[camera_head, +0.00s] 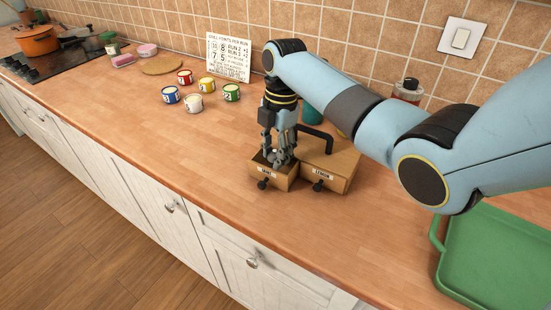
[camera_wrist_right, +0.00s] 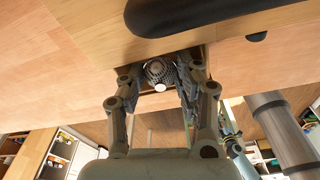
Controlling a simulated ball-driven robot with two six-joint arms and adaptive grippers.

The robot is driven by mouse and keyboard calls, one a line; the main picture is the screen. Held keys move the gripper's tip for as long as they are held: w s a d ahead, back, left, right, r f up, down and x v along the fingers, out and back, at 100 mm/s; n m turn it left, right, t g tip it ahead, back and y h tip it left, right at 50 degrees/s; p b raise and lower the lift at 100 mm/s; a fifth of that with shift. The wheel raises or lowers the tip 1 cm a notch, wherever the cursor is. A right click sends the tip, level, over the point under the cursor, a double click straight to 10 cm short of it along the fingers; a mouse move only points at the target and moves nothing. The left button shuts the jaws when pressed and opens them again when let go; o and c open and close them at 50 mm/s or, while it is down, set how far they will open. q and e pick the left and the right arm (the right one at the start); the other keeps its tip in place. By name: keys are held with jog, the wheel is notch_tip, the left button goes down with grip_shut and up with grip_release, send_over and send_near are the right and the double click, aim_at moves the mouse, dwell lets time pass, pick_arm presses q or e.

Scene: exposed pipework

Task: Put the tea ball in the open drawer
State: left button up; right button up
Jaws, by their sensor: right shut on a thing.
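My right gripper (camera_head: 278,160) points down over the left drawer (camera_head: 281,184) of a small wooden box (camera_head: 341,163) on the counter. This drawer stands pulled out, and the fingertips are at or just inside its opening. In the right wrist view, the right gripper (camera_wrist_right: 166,80) is shut on the tea ball (camera_wrist_right: 159,71), a metal mesh ball with a pale end. In the head view the fingers mostly hide the ball. I cannot tell whether it touches the drawer floor. My left gripper is not in view.
The box's other drawer, labelled lemon (camera_head: 322,177), looks shut. A green tray (camera_head: 490,262) lies at the right. Small numbered tins, such as the green one (camera_head: 232,93), stand left of the box. A bottle (camera_head: 407,90) is behind my arm.

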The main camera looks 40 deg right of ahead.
notch_tip(320, 180, down, 2)
jog(key=shift+s+f, duration=0.1)
jog(key=shift+f, duration=0.05)
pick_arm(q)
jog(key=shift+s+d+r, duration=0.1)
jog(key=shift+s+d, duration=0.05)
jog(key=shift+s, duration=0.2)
pick_arm(e)
jog(key=shift+f, duration=0.15)
jog(key=shift+f, duration=0.1)
jog(key=o, duration=0.7)
jog(key=shift+r, duration=0.35)
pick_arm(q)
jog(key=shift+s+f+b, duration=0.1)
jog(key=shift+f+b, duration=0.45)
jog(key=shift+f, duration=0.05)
pick_arm(e)
jog(key=r, duration=0.3)
jog(key=d+r, duration=0.1)
jog(key=r, duration=0.7)
jog(key=shift+d+r, duration=0.25)
